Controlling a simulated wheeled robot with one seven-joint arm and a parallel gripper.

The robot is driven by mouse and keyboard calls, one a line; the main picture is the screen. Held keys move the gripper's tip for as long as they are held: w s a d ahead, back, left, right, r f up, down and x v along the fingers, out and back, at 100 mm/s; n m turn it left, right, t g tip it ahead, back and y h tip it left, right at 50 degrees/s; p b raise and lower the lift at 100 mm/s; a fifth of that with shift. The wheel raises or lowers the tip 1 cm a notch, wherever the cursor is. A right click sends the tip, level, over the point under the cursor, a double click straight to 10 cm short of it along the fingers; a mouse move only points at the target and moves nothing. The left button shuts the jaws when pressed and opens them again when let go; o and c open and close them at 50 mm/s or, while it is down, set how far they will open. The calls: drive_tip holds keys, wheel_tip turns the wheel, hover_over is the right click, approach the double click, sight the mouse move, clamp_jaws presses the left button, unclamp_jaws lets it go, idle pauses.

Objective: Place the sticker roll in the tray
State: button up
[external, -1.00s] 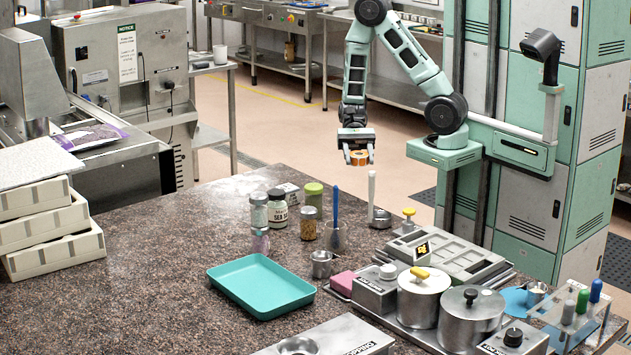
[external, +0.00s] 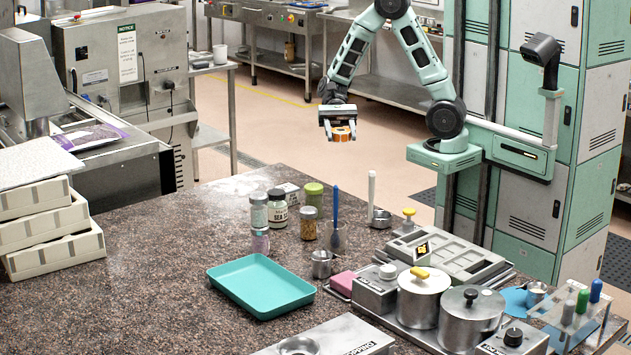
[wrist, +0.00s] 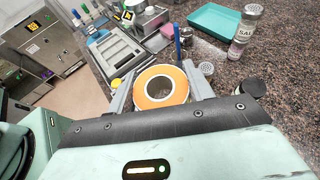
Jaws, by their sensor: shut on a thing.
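The orange sticker roll (external: 342,133) is between the fingers of my gripper (external: 339,134), held in the air beyond the far edge of the counter. The wrist view shows the roll (wrist: 161,89) as an orange ring with a pale core, gripped at its sides by my gripper (wrist: 161,95). The teal tray (external: 261,287) lies empty on the granite counter, nearer the camera and left of the gripper. The tray (wrist: 222,22) also shows at the top of the wrist view.
Jars (external: 278,208), a steel cup (external: 321,264) and a blue-handled tool (external: 336,210) stand between gripper and tray. Steel pots (external: 423,297) and a pink block (external: 343,284) are right of the tray. White crates (external: 52,251) are stacked at left. Counter left of the tray is clear.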

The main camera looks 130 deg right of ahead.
drive_tip(key=w+a+f+b, duration=0.2)
drive_tip(key=w+a+b, duration=0.1)
drive_tip(key=w, duration=1.1)
drive_tip(key=w+a+f+b, duration=0.1)
drive_tip(key=w+a+b, duration=0.15)
drive_tip(key=w, duration=1.05)
drive_tip(key=w+a+r+b, duration=0.2)
drive_tip(key=w+a, duration=0.7)
drive_tip(key=a, duration=0.4)
drive_tip(key=w+a+r+b, duration=0.2)
drive_tip(key=w+a+r, duration=0.1)
drive_tip(key=w+a, duration=0.8)
drive_tip(key=shift+m+t, duration=0.3)
drive_tip(key=shift+t, duration=0.1)
drive_tip(key=f, duration=0.7)
drive_tip(key=s+a+f, duration=0.1)
drive_tip(key=f, duration=0.6)
drive_tip(key=s+f, duration=0.1)
drive_tip(key=f, duration=0.6)
drive_tip(key=shift+s+a+p, duration=0.15)
drive_tip(key=shift+a+p, duration=0.1)
drive_tip(key=shift+p, duration=0.15)
drive_tip(key=shift+f, duration=0.1)
